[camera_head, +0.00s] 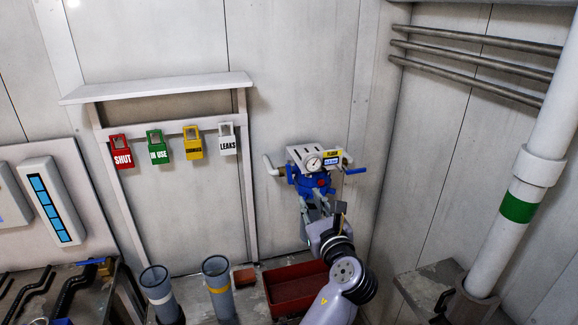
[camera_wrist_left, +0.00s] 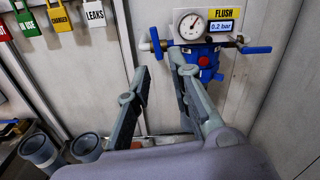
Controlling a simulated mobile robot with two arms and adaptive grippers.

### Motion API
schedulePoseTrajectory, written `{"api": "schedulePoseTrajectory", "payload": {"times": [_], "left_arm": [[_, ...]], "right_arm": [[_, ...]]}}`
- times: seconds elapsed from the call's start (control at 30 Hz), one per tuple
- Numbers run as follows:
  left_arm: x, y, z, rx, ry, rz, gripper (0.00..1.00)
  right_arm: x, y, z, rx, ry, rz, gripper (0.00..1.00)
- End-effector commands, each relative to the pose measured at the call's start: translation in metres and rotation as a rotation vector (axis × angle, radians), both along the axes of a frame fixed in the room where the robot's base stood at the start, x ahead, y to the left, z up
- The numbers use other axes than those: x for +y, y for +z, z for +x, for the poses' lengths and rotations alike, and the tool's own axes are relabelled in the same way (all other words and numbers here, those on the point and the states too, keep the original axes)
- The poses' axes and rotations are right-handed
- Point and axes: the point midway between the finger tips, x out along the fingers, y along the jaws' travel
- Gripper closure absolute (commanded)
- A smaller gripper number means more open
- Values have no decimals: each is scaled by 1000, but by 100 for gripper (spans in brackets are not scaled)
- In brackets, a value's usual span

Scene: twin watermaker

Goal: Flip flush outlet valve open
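The flush unit is a blue body (camera_head: 312,182) on the back wall with a white plate, a round gauge (camera_wrist_left: 192,26) and a yellow label reading FLUSH above 0.2 bar (camera_wrist_left: 222,20). A blue lever (camera_head: 355,171) points right, roughly level, on its right side; it also shows in the wrist view (camera_wrist_left: 257,49). A second blue handle (camera_wrist_left: 155,40) stands roughly upright on the left side. My left gripper (camera_head: 316,202) is in front of and below the unit; in the wrist view its fingers (camera_wrist_left: 158,64) are apart with nothing between them. My right gripper is not in view.
Red, green, yellow and white tags (camera_head: 227,139) hang from a rack left of the unit. A red tray (camera_head: 292,285) and two grey tubes (camera_head: 217,280) are below. A white pipe with a green band (camera_head: 518,207) stands at the right.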

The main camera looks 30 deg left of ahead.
Motion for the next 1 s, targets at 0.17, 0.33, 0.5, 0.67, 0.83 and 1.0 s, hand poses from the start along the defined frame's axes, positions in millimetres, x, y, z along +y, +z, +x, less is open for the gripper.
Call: {"api": "schedulePoseTrajectory", "payload": {"times": [0.17, 0.33, 0.5, 0.67, 0.83, 1.0], "left_arm": [[10, 4, -1, 13, 34, 33, 80], [31, 6, 17, 12, 34, 32, 80], [60, 7, 42, 11, 33, 32, 80], [87, 6, 65, 12, 31, 31, 80], [112, 5, 86, 11, 31, 29, 80], [129, 4, 101, 11, 30, 29, 80]], "right_arm": [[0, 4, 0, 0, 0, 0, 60], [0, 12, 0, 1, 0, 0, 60], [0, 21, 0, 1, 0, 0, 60], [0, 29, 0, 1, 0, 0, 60], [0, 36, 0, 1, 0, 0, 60], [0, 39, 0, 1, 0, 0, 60]]}}
